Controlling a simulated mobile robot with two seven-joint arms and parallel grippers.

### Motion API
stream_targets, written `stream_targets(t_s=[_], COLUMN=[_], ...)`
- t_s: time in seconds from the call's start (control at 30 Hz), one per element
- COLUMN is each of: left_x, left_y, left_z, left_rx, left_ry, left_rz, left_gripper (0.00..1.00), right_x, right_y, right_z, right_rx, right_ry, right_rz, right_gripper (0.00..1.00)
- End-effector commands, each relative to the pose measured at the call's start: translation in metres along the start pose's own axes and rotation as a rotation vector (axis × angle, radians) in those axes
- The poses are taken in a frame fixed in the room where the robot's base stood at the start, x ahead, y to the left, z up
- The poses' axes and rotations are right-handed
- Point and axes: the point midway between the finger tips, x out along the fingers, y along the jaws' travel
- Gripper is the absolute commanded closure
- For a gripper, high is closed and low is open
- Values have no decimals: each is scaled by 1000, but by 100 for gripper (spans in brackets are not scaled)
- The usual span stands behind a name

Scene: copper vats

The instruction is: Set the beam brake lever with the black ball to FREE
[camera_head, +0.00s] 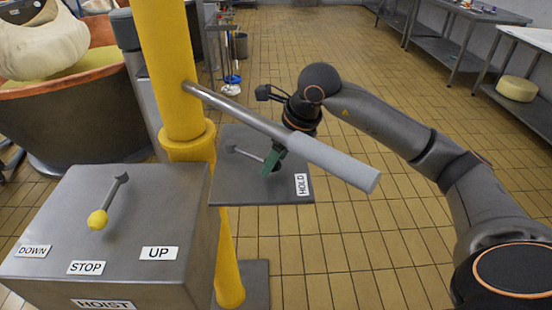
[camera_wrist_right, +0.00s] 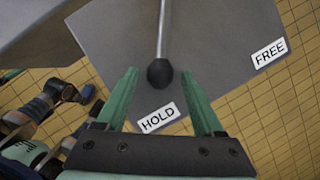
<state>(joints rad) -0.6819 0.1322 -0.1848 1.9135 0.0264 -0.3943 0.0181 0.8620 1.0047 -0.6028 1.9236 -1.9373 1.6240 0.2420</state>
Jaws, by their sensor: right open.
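The beam brake lever (camera_head: 245,154) is a thin metal rod on a grey plate (camera_head: 226,190). Its black ball (camera_wrist_right: 160,72) shows clearly in the wrist view, at the end of the rod (camera_wrist_right: 163,30) and nearest the HOLD label (camera_wrist_right: 158,118). The FREE label (camera_wrist_right: 268,53) lies to the right on the same plate. My right gripper (camera_wrist_right: 159,75) is open, its green fingers on either side of the ball with gaps showing. In the head view the right gripper (camera_head: 273,160) is over the plate, partly behind a grey handle. My left gripper is out of view.
A yellow post (camera_head: 172,70) carries a long bar with a thick grey grip (camera_head: 330,163) crossing in front of my right wrist. A hoist box (camera_head: 150,215) with a yellow-ball lever (camera_head: 98,219) stands at the left. A copper vat (camera_head: 75,115) is behind; tiled floor is open at right.

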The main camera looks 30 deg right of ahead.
Motion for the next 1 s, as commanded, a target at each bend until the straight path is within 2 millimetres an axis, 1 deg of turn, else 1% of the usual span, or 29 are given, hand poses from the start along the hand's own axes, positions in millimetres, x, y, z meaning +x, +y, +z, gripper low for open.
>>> stream_targets(t_s=[0.1,0.33,0.37,0.9,0.97,1.0], left_x=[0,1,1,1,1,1], left_y=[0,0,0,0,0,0], left_z=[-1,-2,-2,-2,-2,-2], left_rx=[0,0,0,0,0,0], left_ry=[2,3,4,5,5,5], left_rz=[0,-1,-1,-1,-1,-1], left_gripper=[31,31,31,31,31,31], right_x=[4,5,5,4,4,4], right_y=[0,0,0,0,0,0], right_z=[0,0,0,0,0,0], right_rx=[0,0,0,0,0,0], right_ry=[0,0,0,0,0,0], right_rz=[-1,-1,-1,0,-1,-1], right_gripper=[31,31,33,94,100,100])
